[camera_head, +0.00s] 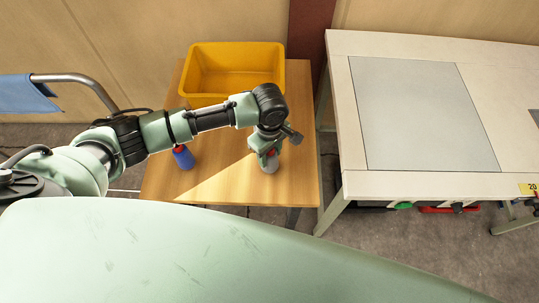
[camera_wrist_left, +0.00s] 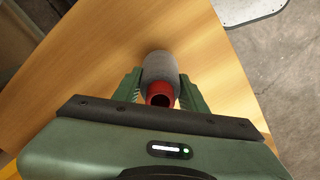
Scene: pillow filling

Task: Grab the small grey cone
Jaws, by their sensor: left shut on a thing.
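The small grey cone (camera_head: 269,165) stands on the right part of the wooden table, under my left gripper (camera_head: 268,157). In the left wrist view the grey cone (camera_wrist_left: 160,68) has a red, hollow end (camera_wrist_left: 160,95) facing the camera. My left gripper (camera_wrist_left: 158,88) is shut on it, one green finger on each side. The cone's lower end is partly out of sight, so I cannot tell whether it touches the table. My right gripper is not in view.
The wooden table (camera_head: 222,180) also holds a yellow bin (camera_head: 232,92) at the back and a blue object with a red top (camera_head: 183,158) left of the cone. A white workbench (camera_head: 400,184) with a grey panel stands at the right, past a narrow gap.

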